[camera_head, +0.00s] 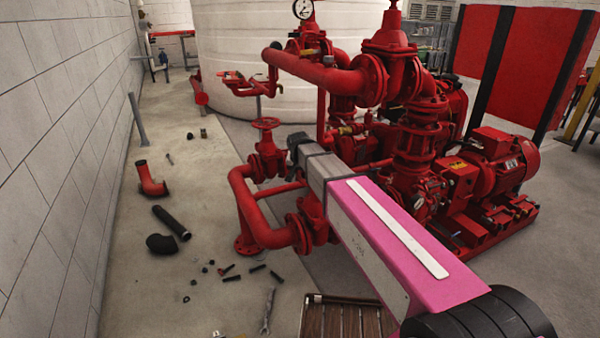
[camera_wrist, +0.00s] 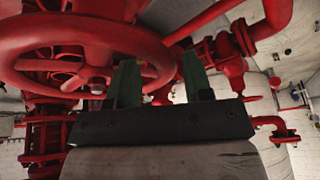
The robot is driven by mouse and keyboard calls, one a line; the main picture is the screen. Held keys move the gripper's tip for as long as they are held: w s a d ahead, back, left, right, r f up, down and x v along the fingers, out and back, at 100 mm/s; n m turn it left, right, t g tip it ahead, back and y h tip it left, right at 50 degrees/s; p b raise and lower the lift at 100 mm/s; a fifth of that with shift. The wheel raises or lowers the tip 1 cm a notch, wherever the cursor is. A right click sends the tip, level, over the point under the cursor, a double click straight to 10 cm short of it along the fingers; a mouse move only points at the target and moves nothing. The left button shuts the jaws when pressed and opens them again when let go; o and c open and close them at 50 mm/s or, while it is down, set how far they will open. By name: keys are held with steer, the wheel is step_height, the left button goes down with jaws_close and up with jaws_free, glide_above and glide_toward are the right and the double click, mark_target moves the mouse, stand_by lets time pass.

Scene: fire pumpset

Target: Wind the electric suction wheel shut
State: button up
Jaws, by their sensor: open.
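A red handwheel (camera_head: 265,122) sits on top of a red valve (camera_head: 268,155) left of the pump in the head view. In the wrist view a large red spoked handwheel (camera_wrist: 60,28) fills the upper left, very close; I cannot be sure it is the same wheel. My gripper (camera_wrist: 160,78) has two green fingers set well apart with nothing clamped between them. The left finger overlaps the wheel's right rim in the picture; whether it touches cannot be told. In the head view my gripper (camera_head: 296,147) is just right of and below the handwheel, its fingers hardly visible.
Red pipework (camera_head: 258,222) stands below my gripper, and the pump (camera_head: 425,145) and motor (camera_head: 505,155) lie to the right. A white tank (camera_head: 240,65) is behind. Loose parts, including a black pipe (camera_head: 171,222) and a wrench (camera_head: 268,311), lie on the floor at left.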

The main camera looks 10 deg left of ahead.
jaws_close()
steer(key=shift+w, duration=0.1)
